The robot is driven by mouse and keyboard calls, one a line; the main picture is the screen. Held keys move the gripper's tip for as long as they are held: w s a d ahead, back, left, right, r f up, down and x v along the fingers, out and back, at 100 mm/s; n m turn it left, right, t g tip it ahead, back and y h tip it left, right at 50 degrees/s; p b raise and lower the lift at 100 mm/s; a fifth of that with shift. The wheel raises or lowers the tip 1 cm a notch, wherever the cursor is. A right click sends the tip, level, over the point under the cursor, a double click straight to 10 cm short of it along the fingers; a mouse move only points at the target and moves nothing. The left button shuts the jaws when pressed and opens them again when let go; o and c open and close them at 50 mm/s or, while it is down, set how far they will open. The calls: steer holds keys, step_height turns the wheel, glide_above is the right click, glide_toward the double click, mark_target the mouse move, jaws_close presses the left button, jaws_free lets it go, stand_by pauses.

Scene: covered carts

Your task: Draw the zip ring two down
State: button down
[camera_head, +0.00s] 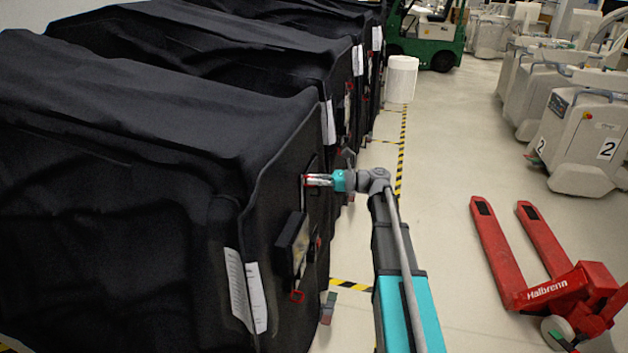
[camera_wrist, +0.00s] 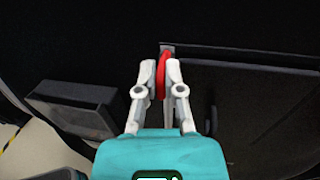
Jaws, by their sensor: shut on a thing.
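A red zip ring (camera_wrist: 162,75) stands edge-on between my fingertips in the wrist view, against the black cover. My gripper (camera_wrist: 160,88) is shut on it, one pale finger on each side. In the head view my gripper (camera_head: 310,181) reaches left to the end face of the nearest covered cart (camera_head: 270,190), high on that face. Only a speck of red shows at its tips there. Another red ring (camera_head: 297,297) hangs low on the same face. I cannot read any number on either ring.
A dark box (camera_head: 292,243) juts from the cart face below my gripper; it also shows in the wrist view (camera_wrist: 75,108). White paper sheets (camera_head: 246,290) hang at the cover's corner. A red pallet truck (camera_head: 545,280) stands right; the floor between is clear.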

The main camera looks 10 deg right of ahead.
step_height(320, 180, down, 14)
steer(key=b, duration=1.4)
steer(key=shift+f, duration=0.2)
steer(key=c, duration=0.7)
jaws_free()
steer(key=shift+d, duration=0.2)
steer(key=v, duration=1.1)
steer(key=shift+d, duration=0.3)
